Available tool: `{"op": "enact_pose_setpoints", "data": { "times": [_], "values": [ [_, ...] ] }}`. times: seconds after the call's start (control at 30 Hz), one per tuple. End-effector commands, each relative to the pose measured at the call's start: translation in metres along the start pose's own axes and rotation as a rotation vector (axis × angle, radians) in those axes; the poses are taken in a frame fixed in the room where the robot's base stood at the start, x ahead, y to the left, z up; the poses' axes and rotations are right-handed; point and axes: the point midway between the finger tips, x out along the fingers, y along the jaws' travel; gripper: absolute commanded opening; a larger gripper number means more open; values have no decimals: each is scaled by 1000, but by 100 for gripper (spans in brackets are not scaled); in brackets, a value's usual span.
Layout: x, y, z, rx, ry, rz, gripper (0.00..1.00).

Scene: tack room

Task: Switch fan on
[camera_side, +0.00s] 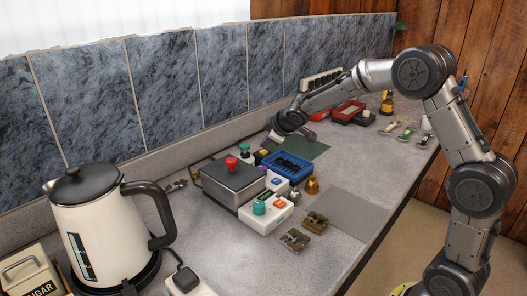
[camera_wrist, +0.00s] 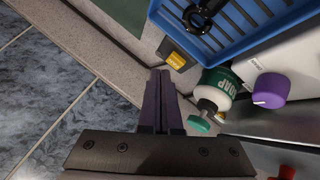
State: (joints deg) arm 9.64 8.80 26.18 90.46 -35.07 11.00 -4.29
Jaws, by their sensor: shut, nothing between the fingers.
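I cannot make out a fan in either view. Several switch boxes could bear its control. A white box (camera_side: 266,218) with a teal knob (camera_side: 259,208) and an orange-red part stands in front of a grey metal box with a red knob (camera_side: 231,163). A small yellow-and-dark block (camera_wrist: 175,54), perhaps a switch, lies just beyond my fingertips in the wrist view. My gripper (camera_wrist: 160,74) is shut and empty, near the back wall; in the side view it (camera_side: 272,138) is behind the metal box.
A green-and-white soap bottle (camera_wrist: 217,86) stands close right of my fingers. A blue crate (camera_wrist: 158,12) is just beyond. A large kettle (camera_side: 100,225) stands at the front left. A grey mat (camera_side: 345,215) lies bare at the right. The tiled wall (camera_side: 165,85) bounds the back.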

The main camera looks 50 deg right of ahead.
Motion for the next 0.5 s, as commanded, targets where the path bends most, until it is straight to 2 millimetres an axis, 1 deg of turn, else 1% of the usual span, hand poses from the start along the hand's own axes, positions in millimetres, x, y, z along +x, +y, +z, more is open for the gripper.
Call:
{"op": "enact_pose_setpoints", "data": {
  "times": [0.23, 0.5],
  "values": [
    [0, 0, 0, 0, 0, 0, 0],
    [6, -4, 4, 0, 0, 0, 0]
  ]
}}
